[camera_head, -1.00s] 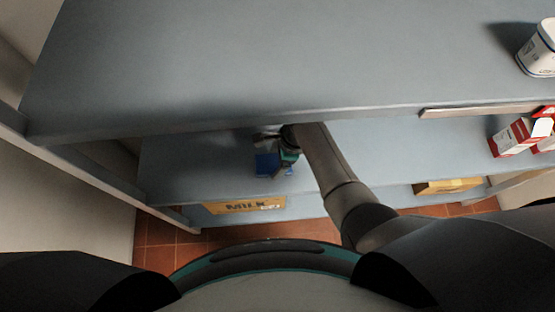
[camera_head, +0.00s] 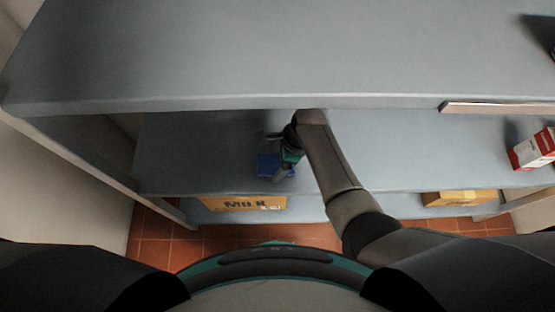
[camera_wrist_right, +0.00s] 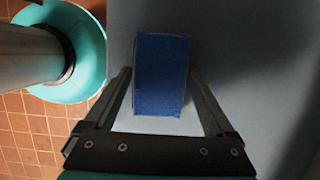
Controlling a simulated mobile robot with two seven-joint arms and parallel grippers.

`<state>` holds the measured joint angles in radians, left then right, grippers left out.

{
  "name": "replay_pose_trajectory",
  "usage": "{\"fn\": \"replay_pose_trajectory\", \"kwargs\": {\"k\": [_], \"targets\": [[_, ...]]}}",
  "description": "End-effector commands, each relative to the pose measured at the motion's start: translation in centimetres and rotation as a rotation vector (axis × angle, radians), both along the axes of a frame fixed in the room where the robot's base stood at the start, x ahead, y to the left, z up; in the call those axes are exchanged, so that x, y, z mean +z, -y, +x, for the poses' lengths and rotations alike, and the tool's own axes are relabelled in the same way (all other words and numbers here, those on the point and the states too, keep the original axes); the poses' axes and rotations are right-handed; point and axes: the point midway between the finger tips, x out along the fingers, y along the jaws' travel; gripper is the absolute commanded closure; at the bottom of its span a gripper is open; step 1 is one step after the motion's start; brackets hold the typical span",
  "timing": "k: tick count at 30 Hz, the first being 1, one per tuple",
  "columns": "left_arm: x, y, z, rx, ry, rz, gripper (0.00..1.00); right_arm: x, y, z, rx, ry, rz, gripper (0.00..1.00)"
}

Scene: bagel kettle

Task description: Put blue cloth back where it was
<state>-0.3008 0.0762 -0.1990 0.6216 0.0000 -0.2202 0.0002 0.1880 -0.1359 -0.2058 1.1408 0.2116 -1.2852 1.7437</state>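The blue cloth (camera_head: 268,165) shows as a small blue rectangle on the middle shelf, near its front edge. In the right wrist view the cloth (camera_wrist_right: 162,75) lies between and just beyond the two fingers. My right gripper (camera_head: 273,152) reaches in under the upper shelf board and is at the cloth. In the right wrist view the right gripper (camera_wrist_right: 160,80) has its fingers spread, one on each side of the cloth. I cannot tell whether either fingertip touches it. My left gripper is not in view.
A milk box (camera_head: 243,203) and another yellow box (camera_head: 448,198) sit on the lowest level. A red-and-white carton (camera_head: 533,150) stands at the right of the middle shelf. The shelf between carton and arm is clear.

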Motion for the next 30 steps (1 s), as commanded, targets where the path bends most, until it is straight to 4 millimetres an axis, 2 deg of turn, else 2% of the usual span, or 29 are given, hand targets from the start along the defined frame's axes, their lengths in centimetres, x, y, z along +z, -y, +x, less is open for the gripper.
{"fn": "replay_pose_trajectory", "kwargs": {"k": [3,11,14,24,30], "targets": [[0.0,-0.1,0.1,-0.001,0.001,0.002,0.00,0.0,0.0,0.0,0.000,0.000,0.000,0.00],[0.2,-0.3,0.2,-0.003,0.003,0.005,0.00,0.3,0.0,0.0,0.001,0.000,-0.001,0.00],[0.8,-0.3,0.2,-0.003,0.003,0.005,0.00,1.2,0.3,0.0,0.000,0.000,-0.001,0.00],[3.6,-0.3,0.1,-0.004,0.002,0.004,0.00,6.1,1.7,0.0,0.000,0.001,0.000,0.00],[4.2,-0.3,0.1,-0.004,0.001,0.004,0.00,7.4,2.2,-0.1,0.001,0.000,0.000,0.00]]}}
